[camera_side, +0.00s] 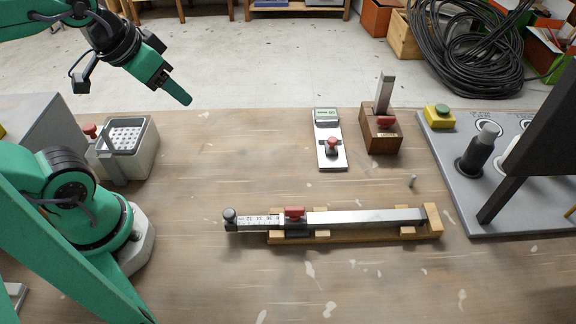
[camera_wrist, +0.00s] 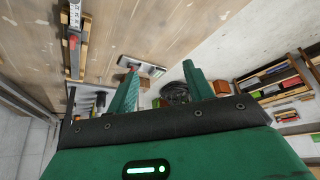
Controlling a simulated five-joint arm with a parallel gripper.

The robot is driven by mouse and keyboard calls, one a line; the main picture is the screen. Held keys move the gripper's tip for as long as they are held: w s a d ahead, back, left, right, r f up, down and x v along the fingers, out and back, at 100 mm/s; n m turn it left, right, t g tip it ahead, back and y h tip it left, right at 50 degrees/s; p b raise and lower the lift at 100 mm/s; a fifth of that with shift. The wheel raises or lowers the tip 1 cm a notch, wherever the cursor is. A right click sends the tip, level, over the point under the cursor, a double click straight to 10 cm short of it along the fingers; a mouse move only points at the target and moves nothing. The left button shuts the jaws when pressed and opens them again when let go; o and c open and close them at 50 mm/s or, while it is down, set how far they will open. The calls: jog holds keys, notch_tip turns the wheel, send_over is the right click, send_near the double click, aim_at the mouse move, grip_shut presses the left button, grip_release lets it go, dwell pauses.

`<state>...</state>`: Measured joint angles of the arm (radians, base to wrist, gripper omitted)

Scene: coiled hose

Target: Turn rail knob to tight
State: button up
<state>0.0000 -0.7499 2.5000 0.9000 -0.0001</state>
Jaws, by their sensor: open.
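The rail (camera_side: 365,217) is a silver bar with a printed scale at its left end, lying on a wooden stand on the bench. A red knob (camera_side: 294,213) sits on it by the scale, with a dark round end piece (camera_side: 230,215) at the far left. The rail (camera_wrist: 75,15) and red knob (camera_wrist: 72,41) also show at upper left in the wrist view. No tight mark is readable. My gripper (camera_side: 182,95) is raised at upper left in the side view, well away from the rail. In the wrist view its green fingers (camera_wrist: 160,66) are apart and hold nothing.
A small display unit with a red knob (camera_side: 331,146) and a wooden block with a red handle (camera_side: 382,135) stand behind the rail. A grey panel (camera_side: 448,195) is at right. A grey bin (camera_side: 140,145) is at left. The bench between bin and rail is clear.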

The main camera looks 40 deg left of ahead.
jog(key=shift+w+d, duration=0.35)
jog(key=n+g, duration=0.5)
jog(key=n, duration=0.4)
send_near(295, 208)
jog(key=shift+w+a+f, duration=0.2)
jog(key=shift+w+a, duration=0.05)
jog(key=shift+w, duration=0.05)
jog(key=shift+d+f+g, duration=0.25)
jog(key=shift+d+g, duration=0.05)
jog(key=shift+s+f, duration=0.1)
jog(key=shift+f, duration=3.75)
jog(key=c, duration=1)
